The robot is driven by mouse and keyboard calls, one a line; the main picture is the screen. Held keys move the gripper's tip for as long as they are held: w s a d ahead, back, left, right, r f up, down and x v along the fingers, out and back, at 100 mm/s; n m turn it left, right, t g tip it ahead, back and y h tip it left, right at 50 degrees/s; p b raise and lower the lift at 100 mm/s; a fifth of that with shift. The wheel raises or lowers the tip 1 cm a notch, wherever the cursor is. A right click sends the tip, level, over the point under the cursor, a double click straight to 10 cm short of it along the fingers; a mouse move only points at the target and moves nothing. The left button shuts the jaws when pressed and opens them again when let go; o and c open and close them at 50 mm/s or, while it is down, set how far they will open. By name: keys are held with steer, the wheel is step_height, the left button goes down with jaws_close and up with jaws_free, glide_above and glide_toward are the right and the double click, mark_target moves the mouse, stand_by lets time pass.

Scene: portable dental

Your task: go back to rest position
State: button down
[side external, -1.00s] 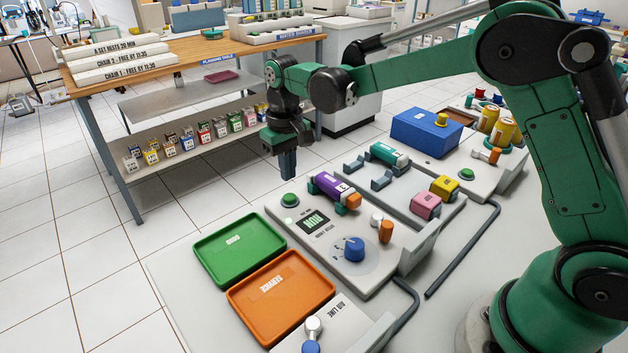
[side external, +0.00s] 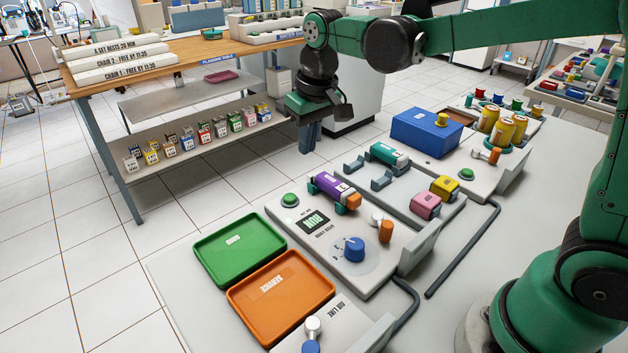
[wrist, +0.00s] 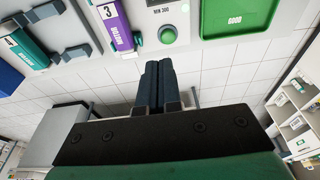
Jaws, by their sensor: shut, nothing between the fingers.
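My gripper (side external: 311,136) hangs above the far edge of the work table, pointing down, in the side external view. In the wrist view its two dark fingers (wrist: 160,84) are together with nothing between them. The purple cartridge (side external: 333,187) lies in its holder on the table, nearer the camera than my gripper and apart from it. It also shows in the wrist view (wrist: 115,24), left of the fingers.
The panel with the green button (side external: 290,200) and blue knob (side external: 354,249) stands nearby. A green tray (side external: 239,252) and an orange tray (side external: 280,307) lie to the left. A blue box (side external: 427,132) stands at the back. A wooden bench (side external: 190,52) with a shelf of small boxes is behind.

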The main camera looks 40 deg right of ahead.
steer(key=s+d+t, duration=0.2)
steer(key=s+t, duration=0.3)
steer(key=s, duration=0.6)
steer(key=shift+s+f, duration=0.15)
steer(key=shift+f, duration=0.1)
